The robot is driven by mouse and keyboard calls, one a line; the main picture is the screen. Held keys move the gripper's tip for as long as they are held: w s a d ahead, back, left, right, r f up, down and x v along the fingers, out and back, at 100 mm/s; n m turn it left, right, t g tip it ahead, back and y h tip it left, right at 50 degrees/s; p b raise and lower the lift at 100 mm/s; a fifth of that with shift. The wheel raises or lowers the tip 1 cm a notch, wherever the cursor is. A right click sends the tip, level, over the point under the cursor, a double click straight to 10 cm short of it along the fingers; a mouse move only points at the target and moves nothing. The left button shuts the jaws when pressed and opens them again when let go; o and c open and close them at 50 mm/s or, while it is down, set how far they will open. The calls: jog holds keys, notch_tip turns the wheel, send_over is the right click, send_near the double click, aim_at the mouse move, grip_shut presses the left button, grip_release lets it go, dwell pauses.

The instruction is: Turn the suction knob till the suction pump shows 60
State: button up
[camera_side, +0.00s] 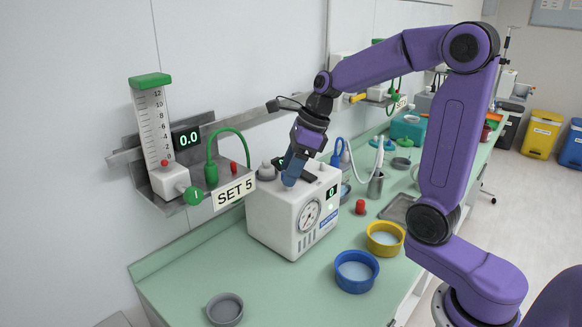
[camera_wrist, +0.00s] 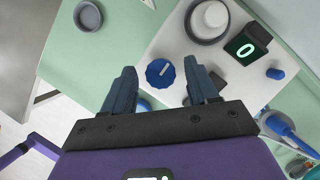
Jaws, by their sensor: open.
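The suction pump (camera_side: 275,215) is a white box on the green counter, with a round gauge (camera_side: 309,215) on its front. My gripper (camera_side: 290,178) is over the pump's top, fingers down. In the wrist view my gripper (camera_wrist: 159,66) is open, its fingers apart on either side of the knob; contact cannot be told.
A wall flowmeter (camera_side: 155,135) with a 0.0 display and a SET 5 sign (camera_side: 235,189) stands left of the pump. A blue bowl (camera_side: 356,271), a yellow bowl (camera_side: 385,239) and a grey dish (camera_side: 225,309) are on the counter. The counter's front left is mostly clear.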

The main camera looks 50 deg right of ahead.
jog(key=c, duration=1)
jog(key=shift+n, duration=0.3)
